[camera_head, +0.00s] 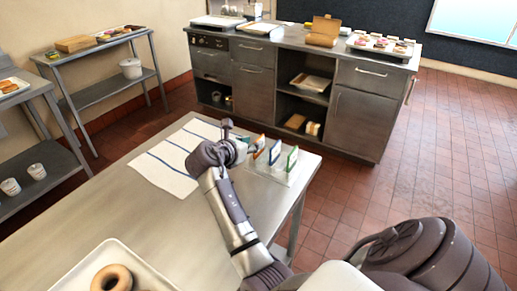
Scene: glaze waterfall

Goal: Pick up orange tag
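A clear holder (284,177) near the right end of the metal table bears several small upright tags. The orange tag (261,142) is the leftmost that shows clearly, a blue tag (275,152) stands in the middle, and a green tag (292,158) is on the right. My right gripper (245,143) is just left of the orange tag, at about tag height. Its fingers are small and partly hidden by the wrist, so I cannot tell whether they are open or touching a tag. My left gripper is out of view.
A white cloth with blue stripes (165,168) lies left of my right arm. A tray (70,284) with a doughnut (112,278) is at the table's near edge. A steel counter (250,65) with trays stands behind, across a tiled floor. Shelving stands at left.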

